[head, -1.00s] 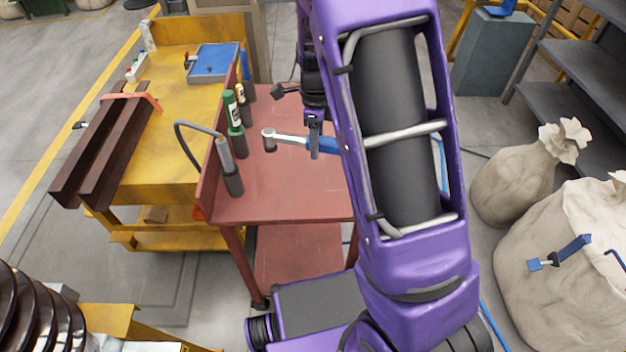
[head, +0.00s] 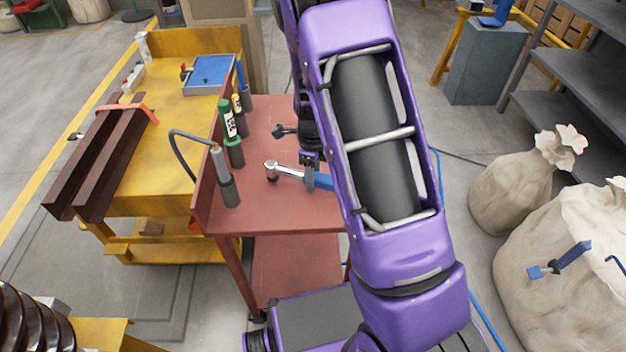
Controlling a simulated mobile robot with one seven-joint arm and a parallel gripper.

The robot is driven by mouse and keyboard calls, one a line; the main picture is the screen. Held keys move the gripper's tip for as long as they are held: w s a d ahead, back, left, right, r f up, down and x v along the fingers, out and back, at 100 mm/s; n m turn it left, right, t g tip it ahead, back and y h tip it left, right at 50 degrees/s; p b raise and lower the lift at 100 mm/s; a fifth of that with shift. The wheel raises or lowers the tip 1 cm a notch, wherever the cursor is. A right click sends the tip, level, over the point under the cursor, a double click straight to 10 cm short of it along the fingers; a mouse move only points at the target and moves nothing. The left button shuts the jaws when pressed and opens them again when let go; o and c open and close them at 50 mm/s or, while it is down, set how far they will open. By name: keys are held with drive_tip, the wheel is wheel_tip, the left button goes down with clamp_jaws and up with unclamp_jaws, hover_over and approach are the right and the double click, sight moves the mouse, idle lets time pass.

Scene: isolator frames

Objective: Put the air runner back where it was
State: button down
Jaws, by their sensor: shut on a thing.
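The air runner, with a silver head (head: 272,170) and a blue handle, lies across my gripper (head: 311,183) over the red cart top (head: 262,208). My gripper is shut on its middle, near where silver meets blue. The head points left. The far part of the handle is hidden behind my purple arm. I cannot tell whether the tool touches the cart top or hangs just above it.
Along the cart's left edge stand dark holders with a grey hose-ended tool (head: 222,165), a green bottle (head: 229,122) and a yellow-topped bottle (head: 239,108). A yellow bench (head: 165,155) is to the left. Pale sacks (head: 515,195) stand at right.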

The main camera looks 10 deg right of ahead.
drive_tip(key=shift+f, duration=0.25)
drive_tip(key=shift+f, duration=0.2)
drive_tip(key=shift+c, duration=2.4)
unclamp_jaws()
drive_tip(key=shift+r, duration=0.1)
wheel_tip(320, 180, up, 12)
drive_tip(key=shift+r+p, duration=0.1)
drive_tip(key=shift+p, duration=0.7)
drive_tip(key=shift+w, duration=0.1)
